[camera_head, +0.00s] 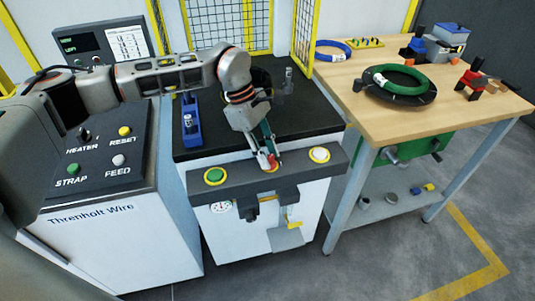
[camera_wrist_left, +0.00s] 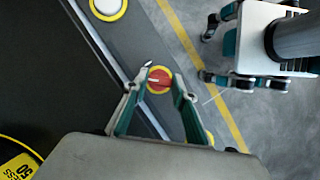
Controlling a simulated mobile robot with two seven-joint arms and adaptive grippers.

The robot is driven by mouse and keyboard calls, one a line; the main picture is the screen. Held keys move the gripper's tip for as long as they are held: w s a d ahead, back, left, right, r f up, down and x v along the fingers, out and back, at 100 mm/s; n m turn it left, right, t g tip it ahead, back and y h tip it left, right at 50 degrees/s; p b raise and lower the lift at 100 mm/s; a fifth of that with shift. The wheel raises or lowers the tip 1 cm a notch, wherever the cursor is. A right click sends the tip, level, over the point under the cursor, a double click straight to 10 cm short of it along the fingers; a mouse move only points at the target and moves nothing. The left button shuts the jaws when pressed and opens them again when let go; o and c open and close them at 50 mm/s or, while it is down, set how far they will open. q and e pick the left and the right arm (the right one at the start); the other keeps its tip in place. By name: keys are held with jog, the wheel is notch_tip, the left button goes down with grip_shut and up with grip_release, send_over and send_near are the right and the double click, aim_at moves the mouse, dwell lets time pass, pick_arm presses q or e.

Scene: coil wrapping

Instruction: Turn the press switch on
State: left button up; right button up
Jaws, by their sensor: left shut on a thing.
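The red press switch (camera_head: 270,166) sits in the middle of the dark front panel (camera_head: 228,193) of the press, between a green button (camera_head: 214,176) and a white button (camera_head: 319,154). In the left wrist view the switch (camera_wrist_left: 159,82) is a red knob with a pale bar across it and a yellow ring. My left gripper (camera_head: 268,158) reaches down to the switch, its fingers shut on either side of it. They partly hide it in the head view. My right gripper (camera_wrist_left: 207,56) shows in the left wrist view with fingers apart and empty, away from the panel.
The control cabinet (camera_head: 110,190) stands at the left. A wooden table (camera_head: 440,122) with a green coil (camera_head: 400,80) stands at the right. Yellow guard frames stand behind.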

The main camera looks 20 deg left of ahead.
pick_arm(q)
jog(key=m+g, duration=0.1)
jog(key=m, duration=0.1)
jog(key=shift+w+m+b, duration=0.1)
jog(key=shift+m+b, duration=0.3)
jog(key=shift+d+f+m+g+y+b, duration=0.1)
jog(key=shift+m+g+y+b, duration=0.3)
jog(key=shift+m, duration=0.5)
jog(key=m+b, duration=0.1)
jog(key=m, duration=0.2)
jog(key=shift+w+g+y, duration=0.1)
jog(key=shift+g+y, duration=0.3)
jog(key=shift+m+b, duration=0.4)
jog(key=shift+m, duration=0.4)
jog(key=shift+y, duration=0.3)
jog(key=shift+r, duration=0.2)
jog(key=o, duration=0.8)
